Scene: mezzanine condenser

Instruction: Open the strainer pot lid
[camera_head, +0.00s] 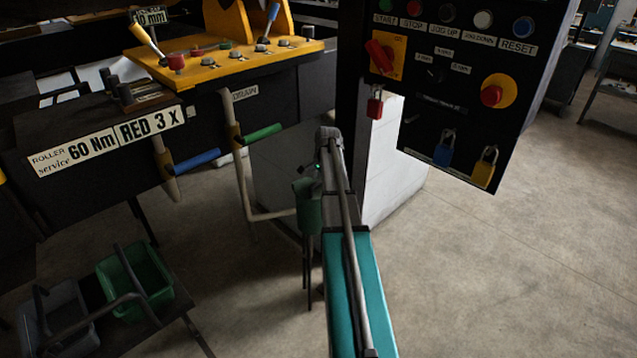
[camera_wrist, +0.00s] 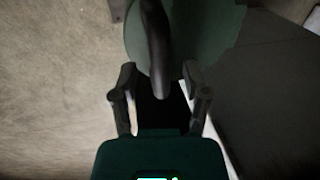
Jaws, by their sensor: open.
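The green strainer pot (camera_head: 308,208) stands on thin dark legs near the middle of the head view, partly hidden behind my arm. In the wrist view its round green top (camera_wrist: 210,35), apparently the lid, lies ahead of my gripper (camera_wrist: 160,78). A dark curved handle (camera_wrist: 156,45) comes down in front of that top, and its lower end appears between my two fingers. The fingers are open, one on each side of it. I see no clear contact. In the head view my gripper is small and dark beside the pot's top, and its fingers cannot be made out.
A pale drain pipe (camera_head: 243,185) with a green-handled valve (camera_head: 262,134) runs down left of the pot. A blue-handled valve (camera_head: 195,161) is farther left. A black control panel (camera_head: 455,85) hangs at upper right. Green (camera_head: 150,283) and grey (camera_head: 62,320) bins sit lower left. Floor at right is clear.

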